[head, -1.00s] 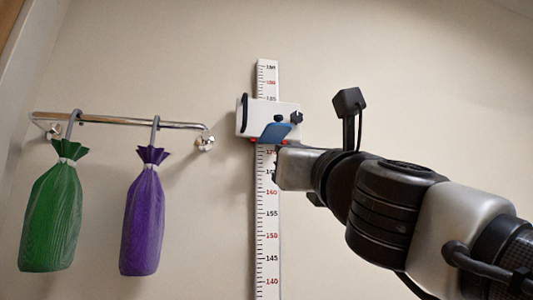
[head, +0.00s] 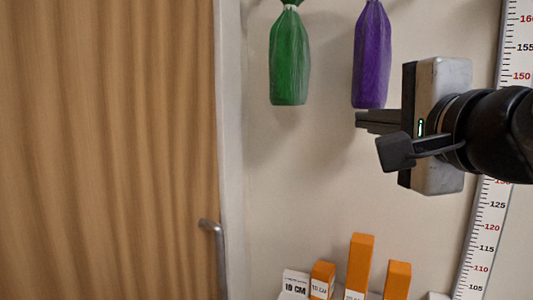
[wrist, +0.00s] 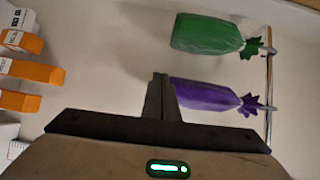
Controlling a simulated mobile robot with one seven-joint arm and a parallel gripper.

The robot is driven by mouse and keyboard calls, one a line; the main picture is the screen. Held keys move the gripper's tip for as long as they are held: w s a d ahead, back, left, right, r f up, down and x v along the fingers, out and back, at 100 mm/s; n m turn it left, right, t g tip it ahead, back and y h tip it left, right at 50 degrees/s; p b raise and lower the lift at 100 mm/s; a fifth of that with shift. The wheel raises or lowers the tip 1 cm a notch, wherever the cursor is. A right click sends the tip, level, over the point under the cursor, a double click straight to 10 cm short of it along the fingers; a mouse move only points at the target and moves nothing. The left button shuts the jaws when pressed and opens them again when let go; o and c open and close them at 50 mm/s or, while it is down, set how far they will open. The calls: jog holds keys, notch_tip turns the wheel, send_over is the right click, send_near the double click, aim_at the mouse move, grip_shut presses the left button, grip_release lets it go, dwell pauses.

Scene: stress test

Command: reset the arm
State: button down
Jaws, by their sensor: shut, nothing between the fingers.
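My gripper (head: 362,122) is in the right half of the head view, fingers pointing left, in front of the wall. Its fingers are together and empty; they also show in the wrist view (wrist: 160,98). In the head view the fingers appear just below the purple bag (head: 371,58). In the wrist view the purple bag (wrist: 205,95) lies behind the fingertips, and I cannot tell the distance. The green bag (head: 289,60) hangs to the left of it.
A wooden door (head: 105,150) with a metal handle (head: 215,240) fills the left. Orange blocks (head: 360,262) and a white labelled block (head: 295,282) stand low by the wall. A height scale (head: 485,230) runs up the right. A metal rail (wrist: 268,85) carries the bags.

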jog(key=a+f+n+g, duration=0.4)
jog(key=f+n, duration=0.3)
jog(key=f, duration=0.7)
jog(key=s+d+f+n+g+h, duration=0.1)
jog(key=s+f+n+g, duration=0.3)
jog(key=f, duration=0.4)
jog(key=s+f+n+g+h, duration=0.1)
jog(key=s+f+n+g, duration=0.3)
jog(key=f, duration=0.5)
notch_tip(320, 180, up, 14)
jog(key=s+n+p, duration=0.1)
jog(key=p, duration=1.3)
jog(key=shift+s+d+t+p, duration=0.25)
jog(key=shift+t+p, duration=0.05)
jog(key=shift+p, duration=0.1)
jog(key=shift+d+r, duration=0.1)
